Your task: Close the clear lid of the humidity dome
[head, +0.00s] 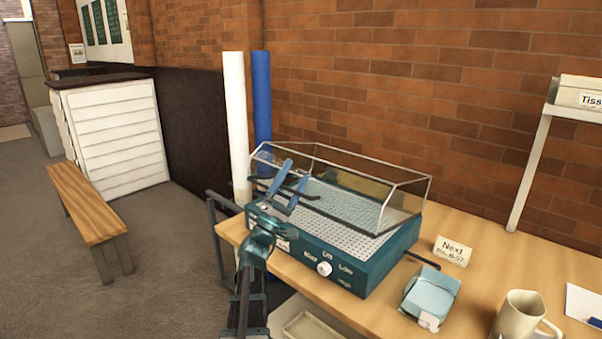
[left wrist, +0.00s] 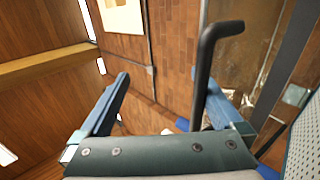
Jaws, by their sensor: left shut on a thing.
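The humidity dome has a teal base (head: 385,262) with a white knob and a perforated tray on top, on the wooden table. Its clear lid (head: 408,198), with thin pale edges, stands over the tray; I cannot tell whether its front edge touches the base. My left gripper (head: 287,181) is at the dome's front left, its blue fingers in front of the lid. In the left wrist view, a black bent handle (left wrist: 203,75) stands between the fingers, close to the right one, and the gripper is shut on it. My right gripper is not in view.
On the table (head: 480,272), a small sign (head: 452,250), a light blue box (head: 431,293) and a beige mug (head: 518,313) stand right of the dome. White (head: 234,120) and blue (head: 262,110) rolls stand behind it. A wooden bench (head: 88,205) is on the left floor.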

